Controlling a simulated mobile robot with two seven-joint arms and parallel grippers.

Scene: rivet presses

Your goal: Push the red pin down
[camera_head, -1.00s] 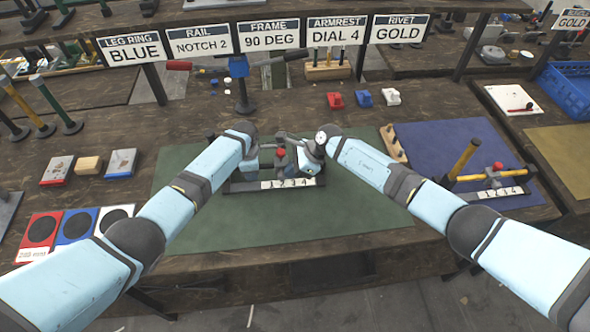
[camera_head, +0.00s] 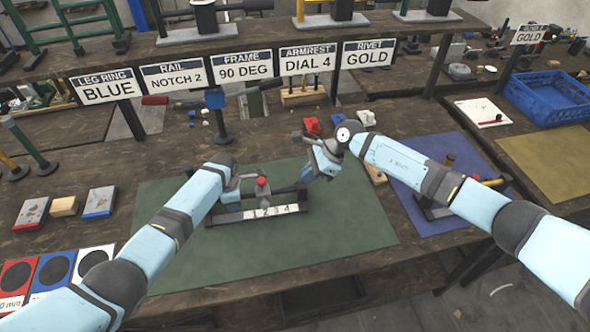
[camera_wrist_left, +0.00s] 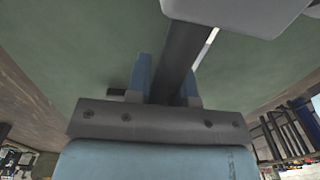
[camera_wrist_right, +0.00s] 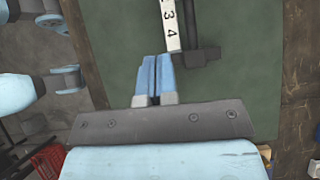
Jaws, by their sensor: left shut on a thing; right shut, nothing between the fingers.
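The red pin (camera_head: 262,181) is a red ball-shaped knob on a dark fixture with a white number strip (camera_head: 258,213), standing on the green mat. How far down the pin sits is hard to tell. My left gripper (camera_head: 232,190) is at the left end of this fixture; in the left wrist view its blue fingers (camera_wrist_left: 166,75) are closed around a dark bar (camera_wrist_left: 183,55). My right gripper (camera_head: 318,165) is to the right of the pin, apart from it.
The green mat (camera_head: 340,235) is clear in front of the fixture. A blue mat (camera_head: 410,150) with another fixture lies to the right. Small red, blue and white blocks (camera_head: 366,118) stand behind. Label signs (camera_head: 245,67) rise at the back.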

